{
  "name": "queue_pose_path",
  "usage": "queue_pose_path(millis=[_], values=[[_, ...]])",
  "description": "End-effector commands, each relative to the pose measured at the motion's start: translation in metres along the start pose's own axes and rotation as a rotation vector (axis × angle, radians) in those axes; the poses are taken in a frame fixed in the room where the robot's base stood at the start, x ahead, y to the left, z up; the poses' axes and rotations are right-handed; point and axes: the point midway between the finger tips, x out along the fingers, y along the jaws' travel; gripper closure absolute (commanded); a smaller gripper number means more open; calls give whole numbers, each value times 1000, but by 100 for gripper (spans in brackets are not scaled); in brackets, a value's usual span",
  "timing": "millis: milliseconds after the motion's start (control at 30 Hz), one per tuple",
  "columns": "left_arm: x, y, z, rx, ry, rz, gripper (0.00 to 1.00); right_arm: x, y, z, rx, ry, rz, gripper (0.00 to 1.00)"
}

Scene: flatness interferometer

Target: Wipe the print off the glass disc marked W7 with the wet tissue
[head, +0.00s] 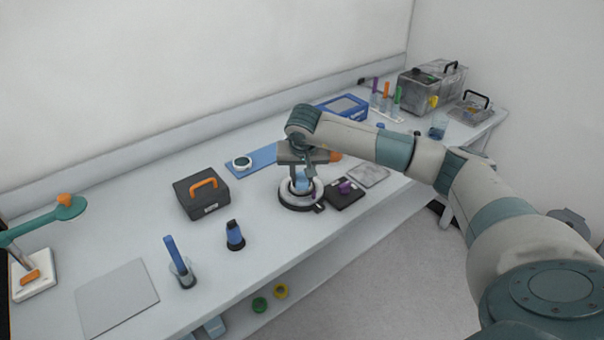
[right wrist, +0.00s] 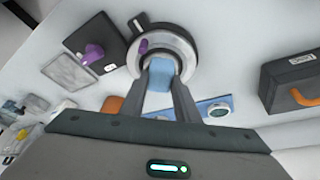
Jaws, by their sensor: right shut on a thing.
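My right gripper (head: 303,184) is shut on a light blue tissue (right wrist: 161,72), held low over a round black-and-white stand (head: 290,203). In the right wrist view the tissue hangs between the fingertips, in front of the stand's round middle (right wrist: 163,43). I cannot tell whether it touches the surface. A small purple patch (right wrist: 143,46) shows left of the tissue. The tissue and fingers hide part of the middle, and no W7 mark is readable. Another round disc (head: 242,162) with a pale rim lies on a blue mat (head: 263,158). My left gripper is not in view.
A black plate with a purple knob (head: 345,187) sits close right of the stand. A black case with an orange handle (head: 201,193) stands to the left. A blue-and-black bottle (head: 235,236) and a grey mat (head: 117,297) are nearer the front left. Tubes and boxes crowd the far right.

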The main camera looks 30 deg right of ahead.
Motion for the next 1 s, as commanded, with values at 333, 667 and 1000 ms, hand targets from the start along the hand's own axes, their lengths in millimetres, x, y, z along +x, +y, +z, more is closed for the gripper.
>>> queue_pose_path(millis=[333,667,1000], values=[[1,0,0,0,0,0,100,2,0,1,-1,-4,1,95],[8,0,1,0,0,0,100,6,0,-9,-1,-2,2,95],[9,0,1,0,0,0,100,6,0,-14,0,-2,1,95]])
